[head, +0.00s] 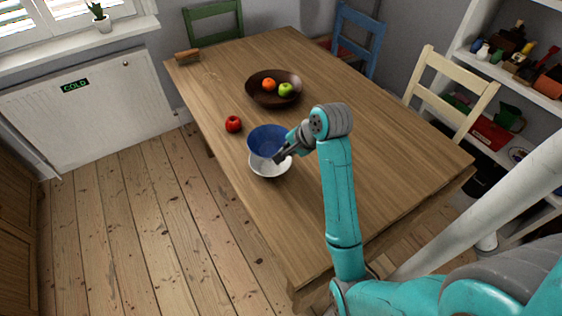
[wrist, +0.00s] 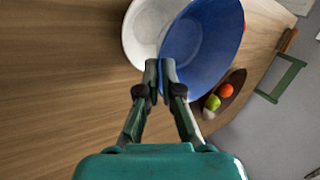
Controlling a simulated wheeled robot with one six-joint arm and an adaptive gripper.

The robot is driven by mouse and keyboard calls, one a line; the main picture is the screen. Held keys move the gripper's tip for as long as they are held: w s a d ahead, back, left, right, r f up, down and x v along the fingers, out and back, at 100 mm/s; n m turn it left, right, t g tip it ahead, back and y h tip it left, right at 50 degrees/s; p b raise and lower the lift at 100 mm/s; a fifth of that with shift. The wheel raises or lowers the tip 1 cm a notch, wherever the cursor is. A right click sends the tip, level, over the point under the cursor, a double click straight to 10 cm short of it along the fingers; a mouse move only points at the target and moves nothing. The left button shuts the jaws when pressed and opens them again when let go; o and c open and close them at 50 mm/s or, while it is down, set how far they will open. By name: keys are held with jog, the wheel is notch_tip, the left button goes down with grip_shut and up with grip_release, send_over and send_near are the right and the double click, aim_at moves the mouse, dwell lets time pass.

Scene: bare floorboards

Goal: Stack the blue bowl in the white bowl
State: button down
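The blue bowl (head: 266,140) is held by its rim in my gripper (head: 281,157), tilted, above and overlapping the white bowl (head: 270,169) in the head view. The white bowl stands on the wooden table near its left edge. In the wrist view my gripper (wrist: 160,70) has its fingertips together on the near rim of the blue bowl (wrist: 205,42). The white bowl (wrist: 146,32) shows behind it to the left, partly hidden. I cannot tell whether the two bowls touch.
A red apple (head: 233,124) lies on the table (head: 370,150) left of the bowls. A dark brown bowl (head: 262,98) with orange and green fruit stands farther back. A rolling pin-like wooden thing (head: 187,56) lies at the far corner. The right part of the tabletop is clear.

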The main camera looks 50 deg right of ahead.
jog(key=shift+f, duration=3.25)
jog(key=shift+f, duration=0.25)
jog(key=c, duration=1.3)
grip_release()
jog(key=shift+f, duration=0.1)
